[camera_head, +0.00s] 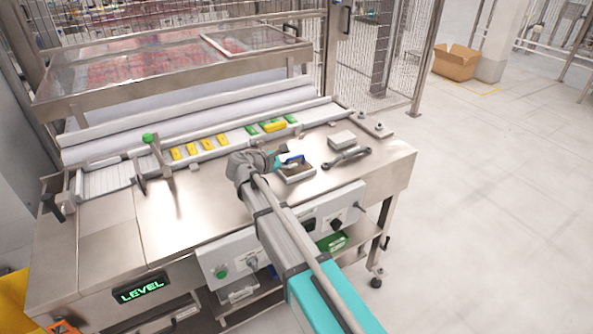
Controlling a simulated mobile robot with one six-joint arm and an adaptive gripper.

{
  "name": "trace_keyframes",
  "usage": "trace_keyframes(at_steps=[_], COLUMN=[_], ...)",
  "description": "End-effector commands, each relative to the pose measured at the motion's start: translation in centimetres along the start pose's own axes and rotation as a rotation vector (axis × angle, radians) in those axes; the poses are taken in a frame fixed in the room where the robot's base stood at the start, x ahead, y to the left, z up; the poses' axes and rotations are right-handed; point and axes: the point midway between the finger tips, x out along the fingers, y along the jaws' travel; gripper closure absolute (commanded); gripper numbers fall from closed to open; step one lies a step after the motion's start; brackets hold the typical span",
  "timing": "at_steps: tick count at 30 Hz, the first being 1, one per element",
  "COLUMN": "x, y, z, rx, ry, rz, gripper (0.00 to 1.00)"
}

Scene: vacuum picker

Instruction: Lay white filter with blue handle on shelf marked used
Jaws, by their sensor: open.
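A small white filter (298,175) with a brownish top lies on the steel tabletop, right of the picture's middle. A blue handle (293,158) shows at its far side. My gripper (282,163) is open at the filter's left edge, close to the blue handle. I cannot tell whether its fingers touch the handle, and the arm hides part of this area. A lower shelf (362,236) shows under the table's right end. I cannot read any "used" mark in this view.
A wrench-like tool (346,157) and a grey block (341,139) lie right of the filter. Yellow and green pieces (275,127) line the rail behind. A green box (333,242) sits on the lower shelf. The tabletop's right front corner is clear.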

Motion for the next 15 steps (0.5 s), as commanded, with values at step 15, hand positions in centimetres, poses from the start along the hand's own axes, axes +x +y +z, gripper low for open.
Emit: trace_keyframes(at_steps=[15], x=[1.09], y=[0.00], z=[0.00], rx=[-0.001], ry=[0.001], rz=[0.001], gripper=[0.43])
